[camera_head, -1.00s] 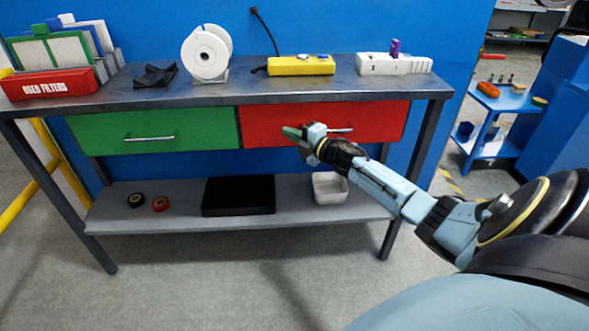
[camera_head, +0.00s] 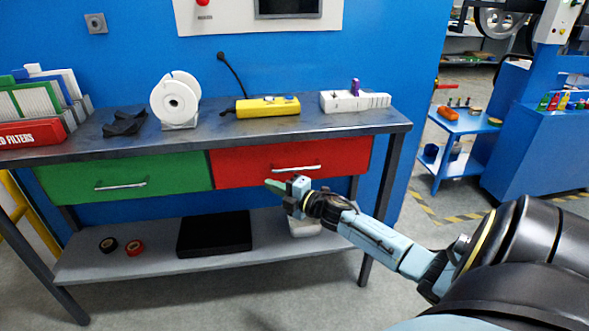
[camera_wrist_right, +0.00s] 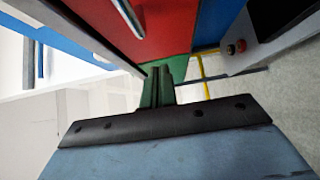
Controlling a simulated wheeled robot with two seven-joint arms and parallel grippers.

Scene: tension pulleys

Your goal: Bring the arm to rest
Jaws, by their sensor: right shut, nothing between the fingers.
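My right arm reaches in from the lower right of the head view, in front of the workbench. My right gripper (camera_head: 275,186) has green fingers and is shut and empty, just below and in front of the red drawer (camera_head: 290,163). In the right wrist view, the shut green fingers (camera_wrist_right: 157,88) show at the centre, touching nothing that I can see. My left gripper does not show in either view.
The workbench (camera_head: 300,125) holds a white spool (camera_head: 175,100), a yellow power strip (camera_head: 267,107) and a white block (camera_head: 355,101). Its green drawer (camera_head: 120,176) is closed. The lower shelf (camera_head: 160,262) bears a black tray (camera_head: 215,234). A blue cart (camera_head: 455,140) stands right.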

